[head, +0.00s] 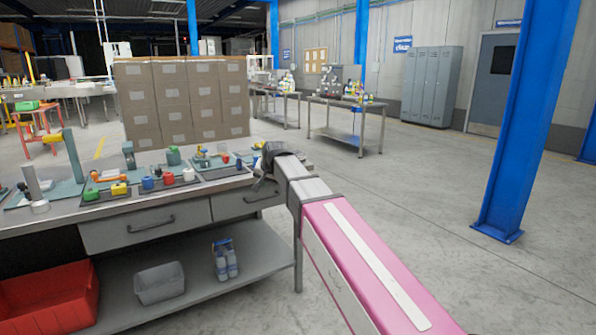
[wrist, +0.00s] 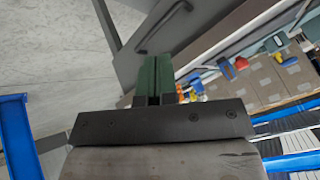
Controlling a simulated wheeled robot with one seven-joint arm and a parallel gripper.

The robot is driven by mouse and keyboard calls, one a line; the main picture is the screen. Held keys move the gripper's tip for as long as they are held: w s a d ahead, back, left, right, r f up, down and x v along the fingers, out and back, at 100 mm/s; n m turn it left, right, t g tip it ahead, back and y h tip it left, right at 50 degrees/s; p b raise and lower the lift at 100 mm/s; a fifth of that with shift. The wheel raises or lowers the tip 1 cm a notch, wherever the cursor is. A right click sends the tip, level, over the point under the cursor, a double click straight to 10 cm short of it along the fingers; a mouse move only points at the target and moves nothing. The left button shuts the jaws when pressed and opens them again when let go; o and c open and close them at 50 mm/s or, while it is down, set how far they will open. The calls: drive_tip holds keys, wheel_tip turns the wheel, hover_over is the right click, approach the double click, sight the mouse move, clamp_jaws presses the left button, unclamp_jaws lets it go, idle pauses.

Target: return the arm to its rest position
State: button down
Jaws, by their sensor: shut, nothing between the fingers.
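My gripper (wrist: 155,78) shows in the wrist view with its two green fingers together and nothing between them. In the head view my pink and grey arm reaches from the lower right to the right end of the workbench (head: 60,218). The gripper end of the arm (head: 266,160) is dark there, and its fingers are too small to make out. It is close to the bench's right end, and I cannot tell whether it touches.
Small coloured parts and dark mats cover the bench top. A red bin (head: 48,300), a grey bin (head: 160,283) and spray bottles (head: 225,260) are on the lower shelf. Stacked cartons (head: 185,100) stand behind. A blue column (head: 525,120) rises at right; the floor between is clear.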

drive_tip(key=s+d+f+g+h, duration=0.1)
drive_tip(key=s+d+f, duration=0.3)
drive_tip(key=d+f, duration=0.45)
drive_tip(key=s+d+f+g+h, duration=0.1)
drive_tip(key=s+d+f, duration=0.3)
drive_tip(key=d+f, duration=0.45)
drive_tip(key=s+d+f+n+g+h, duration=0.1)
drive_tip(key=s+d+f+g, duration=0.3)
drive_tip(key=s+d+f, duration=1)
drive_tip(key=shift+s+d+f, duration=0.25)
drive_tip(key=shift+s+d, duration=0.1)
drive_tip(key=shift+s, duration=0.8)
drive_tip(key=shift+a, duration=0.1)
